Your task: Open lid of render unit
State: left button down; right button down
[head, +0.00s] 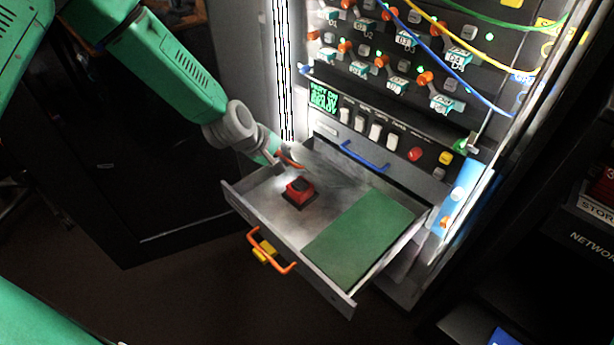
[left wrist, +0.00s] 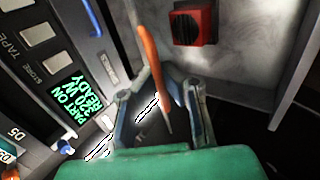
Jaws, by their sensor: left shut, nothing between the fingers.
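My left gripper (head: 287,166) hangs over the back left of an open grey drawer (head: 333,291) in the head view, and is shut and empty. An orange bar (left wrist: 152,62) shows at the gripper's fingers in the left wrist view; I cannot tell what it belongs to. A red block with a black top (head: 299,190) sits on the drawer floor, in front of the gripper and apart from it; it also shows in the left wrist view (left wrist: 192,25). A green panel (head: 360,235) covers the drawer's right part. No lid is clearly marked as the render unit's.
The drawer front has an orange handle (head: 271,252). A blue handle (head: 364,157) is on the panel behind, below white switches (head: 375,131) and a green-lettered display (head: 323,95). Orange connectors and cables (head: 447,50) fill the rack above. Dark floor lies in front.

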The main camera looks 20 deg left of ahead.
pick_arm(q)
jog(key=shift+r, duration=0.1)
jog(key=shift+w+d+r+p, duration=0.2)
jog(key=shift+w+r+p, duration=0.3)
jog(key=shift+r, duration=0.05)
jog(key=shift+w+d+r+p, duration=0.15)
jog(key=shift+w+r+p, duration=0.35)
jog(key=shift+r, duration=0.05)
jog(key=shift+w+d+r+p, duration=0.2)
jog(key=shift+w+r+p, duration=0.2)
jog(key=shift+w+r, duration=0.1)
jog(key=shift+w+d+r+p, duration=0.2)
jog(key=shift+w+r+p, duration=0.15)
jog(key=shift+w+r, duration=0.1)
jog(key=shift+w+d, duration=0.1)
jog(key=shift+w, duration=0.15)
jog(key=shift+r, duration=0.1)
